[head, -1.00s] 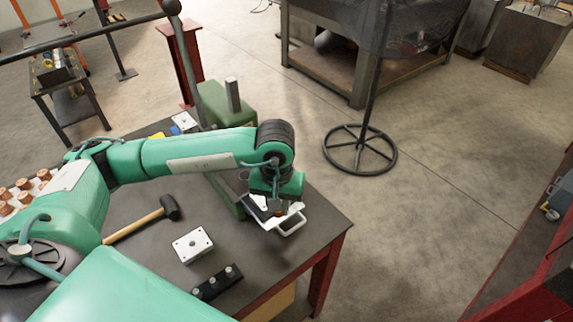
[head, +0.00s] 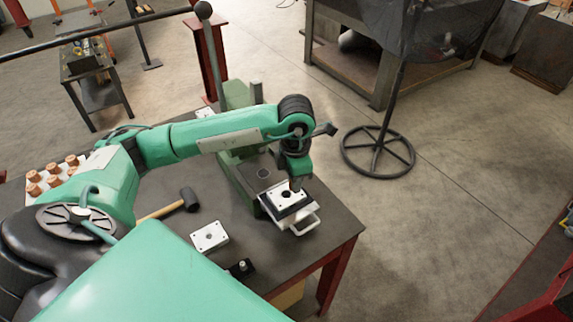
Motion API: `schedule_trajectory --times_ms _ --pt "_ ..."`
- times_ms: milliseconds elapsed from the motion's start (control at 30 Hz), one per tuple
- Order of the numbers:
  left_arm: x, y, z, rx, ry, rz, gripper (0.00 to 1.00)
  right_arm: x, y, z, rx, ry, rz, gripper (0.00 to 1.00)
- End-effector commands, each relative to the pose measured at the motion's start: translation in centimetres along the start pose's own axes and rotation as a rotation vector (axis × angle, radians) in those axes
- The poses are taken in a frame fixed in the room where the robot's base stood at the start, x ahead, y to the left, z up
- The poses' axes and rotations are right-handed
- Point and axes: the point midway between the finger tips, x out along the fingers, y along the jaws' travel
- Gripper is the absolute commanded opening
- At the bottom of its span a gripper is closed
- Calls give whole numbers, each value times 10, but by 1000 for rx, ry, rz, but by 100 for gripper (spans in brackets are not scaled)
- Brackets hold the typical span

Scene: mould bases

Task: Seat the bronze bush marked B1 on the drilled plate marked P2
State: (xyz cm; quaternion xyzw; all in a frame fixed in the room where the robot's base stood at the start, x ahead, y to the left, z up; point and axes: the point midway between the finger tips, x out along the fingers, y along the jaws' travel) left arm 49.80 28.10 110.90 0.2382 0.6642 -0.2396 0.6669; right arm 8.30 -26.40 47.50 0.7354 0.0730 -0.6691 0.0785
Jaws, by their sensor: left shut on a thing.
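My left gripper (head: 296,184) is at the right part of the table, just above a white drilled plate (head: 277,199) in a dark holder with a white handle. It is shut on a small brownish piece, which looks like a bronze bush but is mostly hidden by the fingers. The plate's dark central hole shows just left of the fingertips. Another white drilled plate (head: 221,234) lies flat on the table nearer to me. I cannot read the marks B1 or P2. My right gripper is not in view.
Several copper-coloured bushes (head: 53,169) stand on a white tray at the left. A hammer (head: 189,199) lies behind the nearer plate. A black block with pegs (head: 241,268) is partly hidden at the front. A green machine (head: 236,94) stands at the back.

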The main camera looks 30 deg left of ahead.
Motion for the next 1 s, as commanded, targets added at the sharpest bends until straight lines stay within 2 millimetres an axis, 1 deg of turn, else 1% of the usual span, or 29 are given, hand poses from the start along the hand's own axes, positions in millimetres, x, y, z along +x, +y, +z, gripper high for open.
schedule_trajectory --times_ms 33,200,300,433,600,767,1000 --pt "-3 4 -2 -101 1 0 0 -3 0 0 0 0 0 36" --pt "-7 16 -6 -468 3 0 0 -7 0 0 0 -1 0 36" --pt "-9 22 -8 -652 3 1 0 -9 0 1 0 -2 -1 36" --pt "-10 27 -10 -828 4 2 0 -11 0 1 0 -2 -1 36" --pt "-11 31 -11 -939 3 2 0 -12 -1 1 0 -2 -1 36" --pt "-7 31 -12 -956 4 3 0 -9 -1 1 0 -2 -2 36" --pt "9 31 -12 -953 4 2 0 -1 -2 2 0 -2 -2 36"
